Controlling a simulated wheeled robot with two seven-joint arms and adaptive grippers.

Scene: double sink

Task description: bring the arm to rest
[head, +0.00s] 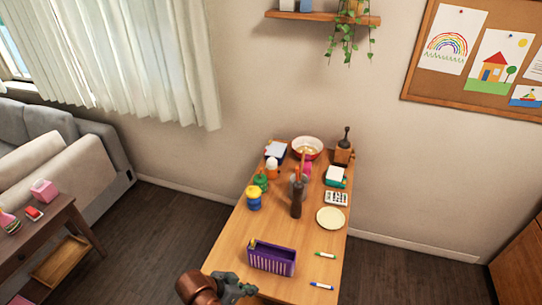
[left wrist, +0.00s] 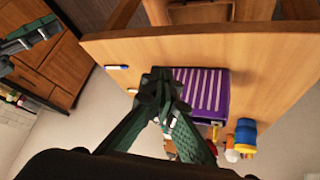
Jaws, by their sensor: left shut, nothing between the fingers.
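My left gripper (head: 246,288) is at the near edge of the wooden table (head: 228,244) in the head view, just below the purple basket (head: 271,260). In the left wrist view its dark green fingers (left wrist: 158,84) come together, shut and empty. The slatted purple basket (left wrist: 205,90) shows just beyond them, and I cannot tell the exact gap. What looks like my right gripper (left wrist: 30,38) shows at the upper left of the left wrist view, away from the table; its fingers are not clear. The head view does not show it.
A blue pen (head: 321,286) and a green pen (head: 325,255) lie right of the basket. A dark bottle (head: 297,197), a plate (head: 330,218), a red-rimmed bowl (head: 307,147) and several small items stand farther back. Open floor (head: 405,270) lies right of the table.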

